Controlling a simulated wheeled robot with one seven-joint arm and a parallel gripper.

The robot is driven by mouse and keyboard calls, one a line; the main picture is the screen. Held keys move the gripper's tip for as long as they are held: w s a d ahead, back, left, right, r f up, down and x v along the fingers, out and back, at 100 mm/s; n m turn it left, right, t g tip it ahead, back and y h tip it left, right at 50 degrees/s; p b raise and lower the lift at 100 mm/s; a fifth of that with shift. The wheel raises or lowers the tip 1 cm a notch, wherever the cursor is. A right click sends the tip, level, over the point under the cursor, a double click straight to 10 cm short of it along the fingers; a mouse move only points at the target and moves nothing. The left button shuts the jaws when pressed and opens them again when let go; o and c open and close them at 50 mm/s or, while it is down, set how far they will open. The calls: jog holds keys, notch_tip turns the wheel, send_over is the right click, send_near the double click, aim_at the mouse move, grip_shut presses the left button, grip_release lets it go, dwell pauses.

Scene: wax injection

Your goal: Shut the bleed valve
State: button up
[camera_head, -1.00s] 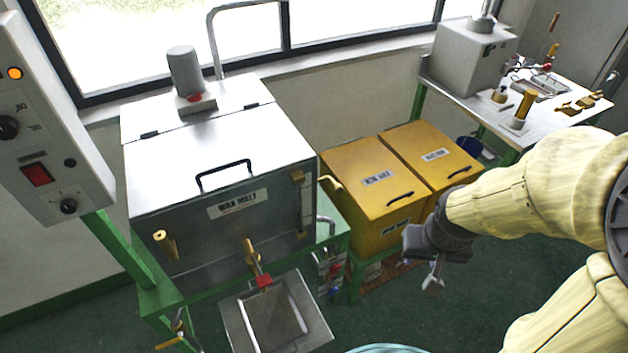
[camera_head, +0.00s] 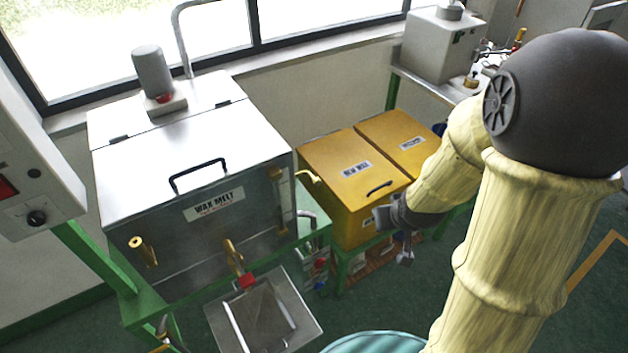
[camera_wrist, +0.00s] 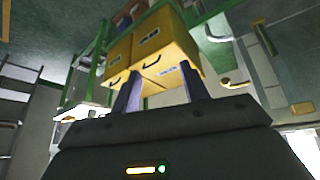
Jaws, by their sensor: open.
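A steel tank labelled WAX MELT (camera_head: 165,150) stands on a green frame at the left. A brass tap with a red part (camera_head: 240,272) sits low on its front, above a metal tray (camera_head: 215,315). Small red-handled fittings (camera_head: 320,265) show below the tank's right side. A brass fitting (camera_head: 143,250) is at its front left. I cannot tell which of these is the bleed valve. My gripper (camera_head: 405,255) is in front of the yellow bins, right of the tank and apart from it. In the wrist view my gripper (camera_wrist: 160,72) is open and empty.
Two yellow lidded bins (camera_head: 340,205) stand right of the tank, on a green frame. A grey control panel (camera_head: 25,150) is at the left edge. A bench with a grey machine (camera_head: 435,45) is at the back right.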

aim_at(318, 184)
jog(key=w+a+f+n+t+y+b, duration=0.2)
jog(key=w+a+f+t+y, duration=0.3)
jog(key=a+f+t+y, duration=0.3)
jog(key=shift+w+a+f+t+y, duration=0.2)
jog(key=shift+w+a+t+y, duration=0.15)
jog(key=shift+t+y, duration=0.4)
jog(key=shift+f+b, duration=0.1)
jog(key=shift+b, duration=0.35)
jog(key=w+b, duration=0.1)
jog(key=b, duration=0.2)
jog(key=a+b, duration=0.1)
jog(key=b, duration=0.2)
jog(key=shift+w+f+n, duration=0.15)
jog(key=shift+w+n, duration=0.15)
jog(key=shift+w, duration=0.05)
jog(key=b, duration=0.4)
jog(key=shift+w+a, duration=0.3)
jog(key=shift+w, duration=0.05)
jog(key=p+x, duration=0.2)
jog(key=x, duration=1.2)
jog(key=shift+w+a+p, duration=0.1)
jog(key=shift+a+p, duration=0.2)
jog(key=shift+a, duration=0.05)
